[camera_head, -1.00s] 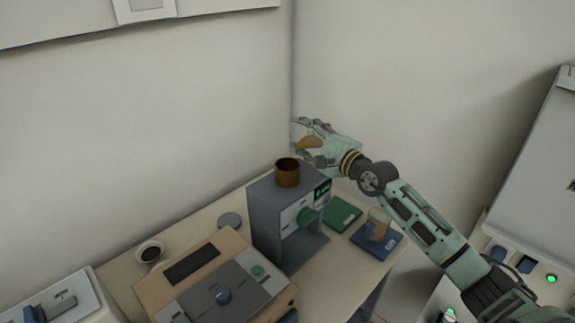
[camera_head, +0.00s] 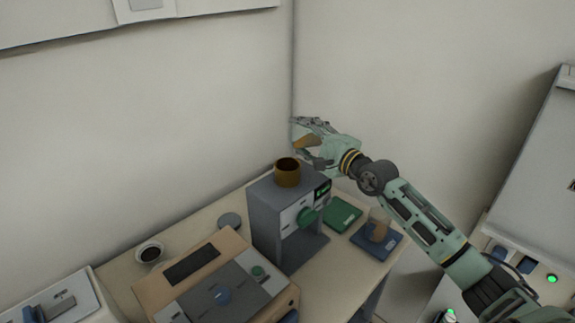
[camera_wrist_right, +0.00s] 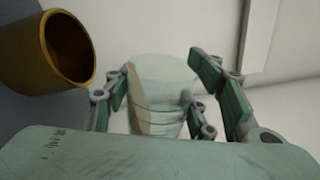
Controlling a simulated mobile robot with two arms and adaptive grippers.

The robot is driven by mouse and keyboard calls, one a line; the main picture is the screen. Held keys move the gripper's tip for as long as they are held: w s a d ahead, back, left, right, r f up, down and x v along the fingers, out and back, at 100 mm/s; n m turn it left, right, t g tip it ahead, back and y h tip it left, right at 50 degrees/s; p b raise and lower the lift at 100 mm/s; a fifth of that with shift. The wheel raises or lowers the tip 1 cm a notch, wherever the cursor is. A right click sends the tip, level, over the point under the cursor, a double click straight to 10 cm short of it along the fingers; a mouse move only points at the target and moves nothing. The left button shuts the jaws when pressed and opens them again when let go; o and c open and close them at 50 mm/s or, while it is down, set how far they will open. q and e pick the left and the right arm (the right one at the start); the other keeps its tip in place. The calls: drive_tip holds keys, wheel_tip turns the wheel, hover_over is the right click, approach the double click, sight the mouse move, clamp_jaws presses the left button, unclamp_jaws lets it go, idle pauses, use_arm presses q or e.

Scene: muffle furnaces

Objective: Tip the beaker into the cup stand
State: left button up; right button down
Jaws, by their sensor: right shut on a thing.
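A clear beaker (camera_wrist_right: 162,85) with tan contents along one side is between the fingers of my right gripper (camera_wrist_right: 165,95), which is shut on it. In the head view my right gripper (camera_head: 308,140) is behind and just right of the brown cup (camera_head: 288,177), raised off the table. The tan of the beaker (camera_head: 306,143) shows there, tilted and partly hidden by the fingers. The brown cup stands open-topped on the grey machine (camera_head: 272,218), apart from the beaker; it also shows in the wrist view (camera_wrist_right: 35,60) at left. I cannot tell which thing is the cup stand. My left gripper is not in view.
A clear glass with tan contents (camera_head: 379,228) stands on a blue pad (camera_head: 362,240); a green pad (camera_head: 345,216) lies beside it. A tan and grey device (camera_head: 225,285) and a white cup (camera_head: 150,253) stand at left. Walls close in behind my gripper.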

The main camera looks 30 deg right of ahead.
drive_tip(key=shift+a+r+n, duration=0.1)
drive_tip(key=shift+n, duration=0.2)
drive_tip(key=shift+s+a+r+n+b, duration=0.15)
drive_tip(key=shift+n+b, duration=0.25)
drive_tip(key=shift+n, duration=0.25)
drive_tip(key=shift+w+a+r+n+b, duration=0.15)
drive_tip(key=shift+n+b, duration=0.2)
drive_tip(key=shift+n, duration=0.3)
idle(0.7)
drive_tip(key=shift+s, duration=0.1)
